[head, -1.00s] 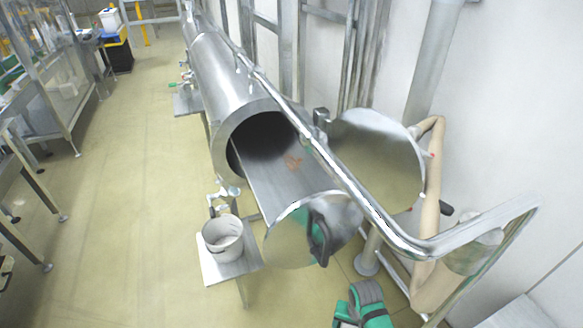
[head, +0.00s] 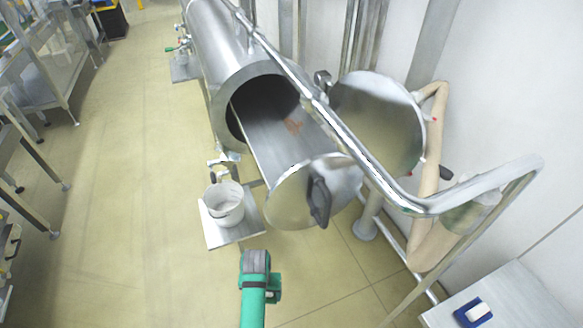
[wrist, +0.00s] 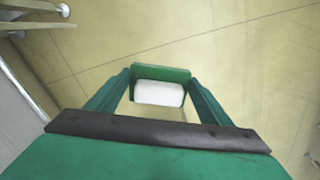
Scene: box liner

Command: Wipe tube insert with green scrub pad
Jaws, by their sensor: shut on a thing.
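The tube insert is a grey metal trough (head: 290,132) sliding out of the open end of a large steel tube (head: 262,80). My gripper (wrist: 160,88) is shut on the scrub pad (wrist: 162,72), a green plate with a white block, held between the fingers. My green arm (head: 258,285) shows at the bottom of the head view, in front of and apart from the insert; the pad is hidden there.
A white bucket (head: 225,206) stands on a small metal shelf beside the insert's left. A steel rail (head: 350,140) runs above the insert's right side, near the open round door (head: 380,120). A metal table (head: 520,300) bears a blue-and-white item (head: 473,312). Floor on the left is free.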

